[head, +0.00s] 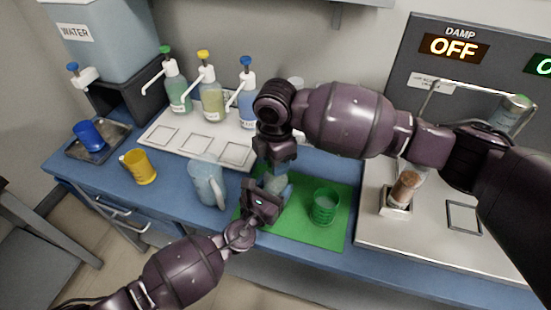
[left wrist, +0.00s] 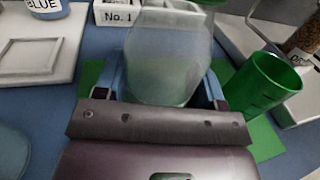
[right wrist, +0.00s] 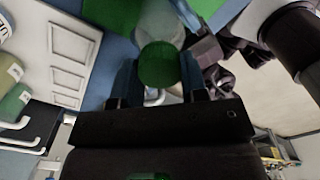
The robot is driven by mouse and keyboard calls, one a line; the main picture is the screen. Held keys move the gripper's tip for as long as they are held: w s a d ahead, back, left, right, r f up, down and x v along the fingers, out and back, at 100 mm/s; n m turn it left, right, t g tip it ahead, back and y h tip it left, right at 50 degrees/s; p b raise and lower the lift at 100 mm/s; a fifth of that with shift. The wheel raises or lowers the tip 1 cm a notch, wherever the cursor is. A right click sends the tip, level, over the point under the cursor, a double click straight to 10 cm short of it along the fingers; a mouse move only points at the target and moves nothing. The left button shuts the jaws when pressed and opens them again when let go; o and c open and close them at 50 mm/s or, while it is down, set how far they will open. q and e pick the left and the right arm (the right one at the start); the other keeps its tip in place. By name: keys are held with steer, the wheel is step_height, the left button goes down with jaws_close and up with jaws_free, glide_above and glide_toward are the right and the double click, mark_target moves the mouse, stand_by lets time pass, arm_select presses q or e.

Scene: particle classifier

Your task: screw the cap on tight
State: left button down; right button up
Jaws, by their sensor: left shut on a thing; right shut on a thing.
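A clear, rounded bottle (left wrist: 165,60) stands between the fingers of my left gripper (head: 268,190), which is shut on its body over the green mat (head: 300,226). The bottle shows only partly in the head view (head: 275,183), behind the grippers. My right gripper (right wrist: 160,78) comes from above, its fingers shut on the round green cap (right wrist: 159,64). The cap lies at the bottle's mouth; its edge shows at the top of the left wrist view (left wrist: 205,2). I cannot tell whether it is fully seated.
A green cup (head: 324,206) stands on the mat, right of the grippers. A clear pitcher (head: 207,184) and a yellow mug (head: 139,167) stand to the left. Several pump bottles (head: 211,98) stand behind on a white tray (head: 190,142). The machine (head: 440,235) is at the right.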

steer(key=m, duration=1.3)
steer(key=o, duration=1.1)
step_height(320, 180, up, 12)
arm_select(q)
steer(key=shift+c, duration=0.7)
jaws_free()
